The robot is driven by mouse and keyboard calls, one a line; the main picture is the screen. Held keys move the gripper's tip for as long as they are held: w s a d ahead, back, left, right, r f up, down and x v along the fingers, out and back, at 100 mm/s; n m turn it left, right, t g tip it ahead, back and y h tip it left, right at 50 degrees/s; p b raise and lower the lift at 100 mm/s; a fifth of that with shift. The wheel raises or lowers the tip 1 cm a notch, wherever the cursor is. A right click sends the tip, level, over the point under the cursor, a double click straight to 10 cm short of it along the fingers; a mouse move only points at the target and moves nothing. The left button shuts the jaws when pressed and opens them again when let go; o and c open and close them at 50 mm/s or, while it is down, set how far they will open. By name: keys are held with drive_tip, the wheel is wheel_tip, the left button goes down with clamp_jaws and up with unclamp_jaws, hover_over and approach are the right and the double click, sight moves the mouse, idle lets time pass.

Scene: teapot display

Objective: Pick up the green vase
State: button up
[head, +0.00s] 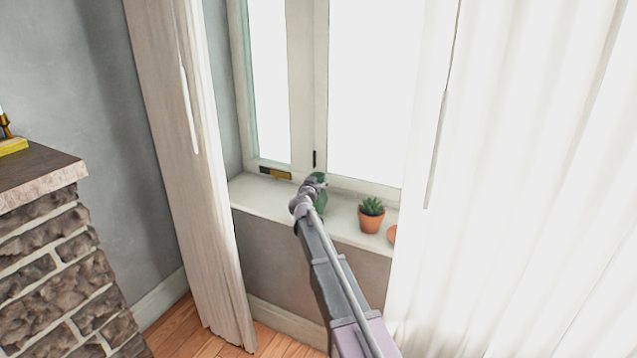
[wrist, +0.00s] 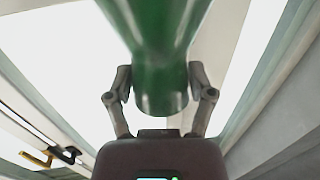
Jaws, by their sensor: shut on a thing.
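The green vase (wrist: 160,88) fills the upper middle of the wrist view, close to the camera, with its upper part cut off by the frame edge. My gripper (wrist: 160,85) has one finger on each side of the vase and is shut on it. In the head view the vase (head: 321,203) shows as a small green patch at the window sill, mostly hidden behind my gripper (head: 318,183). I cannot tell whether the vase touches the sill.
A potted succulent (head: 371,216) stands on the white window sill (head: 345,222) to the right, with part of another orange pot (head: 392,234) beside it. Curtains (head: 190,170) hang on both sides. A stone ledge (head: 40,175) is at the far left.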

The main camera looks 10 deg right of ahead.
drive_tip(key=shift+r+p, duration=0.65)
drive_tip(key=shift+r, duration=0.25)
drive_tip(key=shift+s+a+r+p, duration=0.1)
drive_tip(key=shift+s+r+p, duration=0.3)
drive_tip(key=shift+r+p, duration=0.2)
drive_tip(key=p+v, duration=0.1)
drive_tip(key=v, duration=1.4)
drive_tip(key=shift+s+d+r, duration=0.2)
drive_tip(key=shift+s+d, duration=0.05)
drive_tip(key=shift+d, duration=0.1)
